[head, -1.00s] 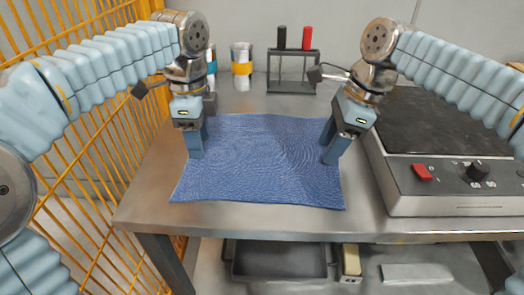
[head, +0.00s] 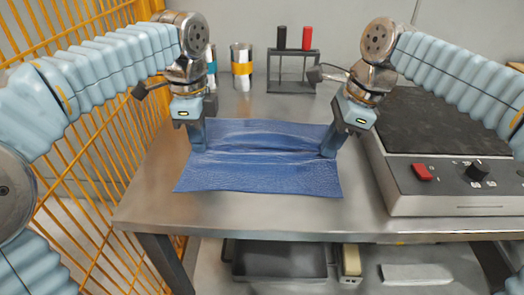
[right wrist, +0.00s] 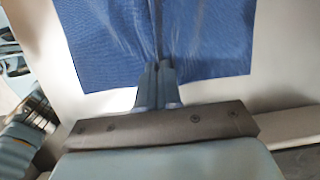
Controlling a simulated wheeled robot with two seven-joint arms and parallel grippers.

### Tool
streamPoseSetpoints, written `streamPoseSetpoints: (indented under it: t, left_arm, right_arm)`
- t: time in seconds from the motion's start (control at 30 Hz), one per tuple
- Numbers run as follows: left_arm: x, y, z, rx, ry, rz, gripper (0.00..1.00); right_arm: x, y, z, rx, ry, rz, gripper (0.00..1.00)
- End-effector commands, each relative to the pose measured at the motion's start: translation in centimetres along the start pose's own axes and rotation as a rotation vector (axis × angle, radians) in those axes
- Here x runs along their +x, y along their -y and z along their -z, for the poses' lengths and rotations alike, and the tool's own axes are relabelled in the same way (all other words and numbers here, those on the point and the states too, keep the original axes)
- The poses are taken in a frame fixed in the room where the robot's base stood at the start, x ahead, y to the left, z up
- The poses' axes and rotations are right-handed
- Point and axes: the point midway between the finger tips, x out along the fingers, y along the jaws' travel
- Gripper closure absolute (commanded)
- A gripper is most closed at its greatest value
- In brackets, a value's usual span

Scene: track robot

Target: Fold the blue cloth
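The blue cloth (head: 262,180) lies on the grey metal table, with raised ridges running across its middle from side to side. My left gripper (head: 198,150) points down at the cloth's left edge and is shut on it where the ridge begins. My right gripper (head: 328,153) is shut on the cloth's right edge at the other end of the ridge. In the right wrist view, the fingers of my right gripper (right wrist: 158,72) are together at the edge of the cloth (right wrist: 105,45), and a raised crease runs away from them. The front part of the cloth lies flat.
A device with a dark plate, red switch and knob (head: 450,185) stands on the table (head: 250,215) at right. A rack with black and red items (head: 292,70) and a can with a yellow band (head: 241,67) stand behind. A yellow wire fence (head: 95,150) is at left.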

Motion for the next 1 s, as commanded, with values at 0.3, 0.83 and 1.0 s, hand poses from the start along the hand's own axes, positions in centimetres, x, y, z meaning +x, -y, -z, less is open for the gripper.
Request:
streamPoseSetpoints:
  t: [0.3,0.83,1.0]
  left_arm:
    - [0.1,0.0,0.0,-0.001,0.001,-0.001,1.00]
    - [-3.4,0.0,0.0,-0.001,0.001,0.000,1.00]
    - [-4.5,0.0,0.0,-0.001,0.001,0.000,1.00]
  right_arm:
    - [0.2,0.0,0.1,0.001,-0.003,-0.003,1.00]
    - [-3.2,0.0,-0.9,0.001,-0.001,-0.001,1.00]
    - [-4.3,0.0,-1.3,0.001,-0.001,-0.001,1.00]
